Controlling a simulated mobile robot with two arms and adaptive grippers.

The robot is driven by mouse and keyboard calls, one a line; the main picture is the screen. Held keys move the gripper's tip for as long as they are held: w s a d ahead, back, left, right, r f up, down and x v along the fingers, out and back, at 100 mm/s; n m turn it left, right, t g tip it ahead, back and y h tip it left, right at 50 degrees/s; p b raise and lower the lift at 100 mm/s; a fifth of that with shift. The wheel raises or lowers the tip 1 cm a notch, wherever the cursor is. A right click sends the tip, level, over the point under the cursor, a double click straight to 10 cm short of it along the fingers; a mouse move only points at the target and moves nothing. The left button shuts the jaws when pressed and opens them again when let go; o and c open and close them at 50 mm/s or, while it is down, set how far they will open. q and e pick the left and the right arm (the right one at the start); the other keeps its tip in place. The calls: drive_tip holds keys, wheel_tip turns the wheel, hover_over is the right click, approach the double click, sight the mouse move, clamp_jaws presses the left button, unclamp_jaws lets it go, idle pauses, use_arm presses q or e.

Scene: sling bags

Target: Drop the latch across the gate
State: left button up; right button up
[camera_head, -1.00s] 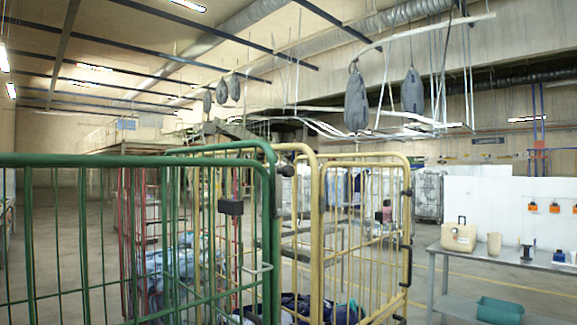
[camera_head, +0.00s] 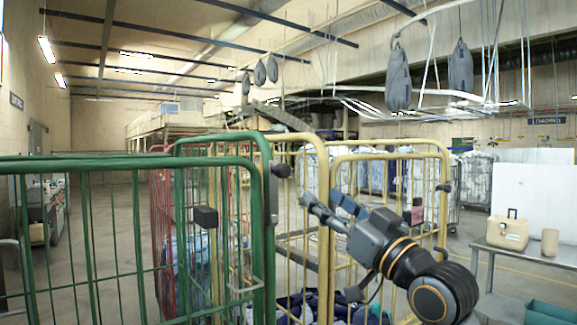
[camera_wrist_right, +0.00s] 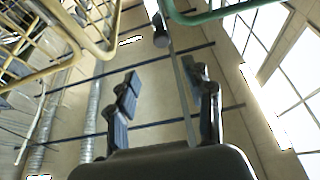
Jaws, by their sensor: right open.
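The green cage gate (camera_head: 90,165) stands at the front left in the head view. A dark latch-like piece with a round black knob (camera_head: 281,170) sits by the top corner of its right post, beside the yellow cage frame. In the right wrist view a black knob (camera_wrist_right: 161,38) shows beyond the fingers, near a green tube (camera_wrist_right: 225,10). My right gripper (camera_head: 322,199) is open and empty, right of and a little below the knob in the head view. Its fingers (camera_wrist_right: 163,78) are spread in the wrist view, touching nothing I can see. My left gripper is out of view.
Yellow cage frames (camera_head: 385,150) stand behind and beside my right arm, with dark cloth (camera_head: 300,305) low inside. A black block (camera_head: 206,216) and a metal loop (camera_head: 246,289) are on the green cage. A grey table (camera_head: 510,257) stands at the right.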

sight(286, 170)
drive_tip(key=p+x, duration=0.2)
drive_tip(key=x, duration=0.4)
drive_tip(key=p+x, duration=0.3)
drive_tip(key=x, duration=0.3)
drive_tip(key=shift+w+a+r+p, duration=0.1)
drive_tip(key=shift+a+r+p, duration=0.15)
drive_tip(key=shift+a+p, duration=0.15)
drive_tip(key=shift+w+a, duration=0.3)
drive_tip(key=shift+w, duration=0.05)
clamp_jaws()
